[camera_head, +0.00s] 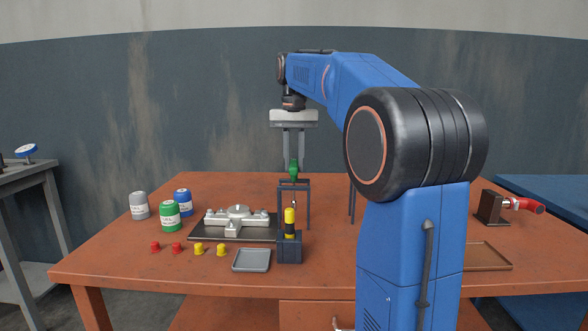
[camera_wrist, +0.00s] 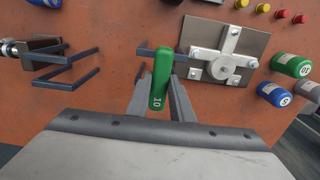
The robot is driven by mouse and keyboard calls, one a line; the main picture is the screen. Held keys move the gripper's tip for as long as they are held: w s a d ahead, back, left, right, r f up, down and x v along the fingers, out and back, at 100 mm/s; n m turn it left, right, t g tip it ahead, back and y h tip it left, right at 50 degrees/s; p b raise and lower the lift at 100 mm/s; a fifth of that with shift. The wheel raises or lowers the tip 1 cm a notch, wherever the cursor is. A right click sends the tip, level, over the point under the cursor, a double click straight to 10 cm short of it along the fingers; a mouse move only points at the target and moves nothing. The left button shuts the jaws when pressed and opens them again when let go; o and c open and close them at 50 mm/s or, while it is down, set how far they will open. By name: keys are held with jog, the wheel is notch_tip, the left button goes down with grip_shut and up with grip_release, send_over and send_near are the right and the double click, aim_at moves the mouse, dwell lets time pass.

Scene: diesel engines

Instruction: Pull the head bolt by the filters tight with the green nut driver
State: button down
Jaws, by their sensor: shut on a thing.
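My gripper (camera_head: 294,160) is shut on the green nut driver (camera_head: 294,171), holding it upright by its handle at a dark frame stand (camera_head: 295,185). I cannot tell whether its shaft is still in the stand. The wrist view shows the green handle (camera_wrist: 160,80), marked 10, between my fingers. The silver casting (camera_head: 238,214) lies on a dark plate left of my gripper; it also shows in the wrist view (camera_wrist: 222,66). Its left arm end (camera_head: 211,215) is nearest the grey, blue and green filters (camera_head: 169,215).
Red caps (camera_head: 176,247), yellow caps (camera_head: 198,248) and a grey tray (camera_head: 251,260) lie along the front. A red-handled tool (camera_head: 522,205) is at the right. Bare table lies behind the casting.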

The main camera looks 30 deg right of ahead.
aim_at(294, 162)
notch_tip(294, 162, up, 13)
jog(key=shift+f, duration=0.2)
dwell(1.0)
dwell(0.8)
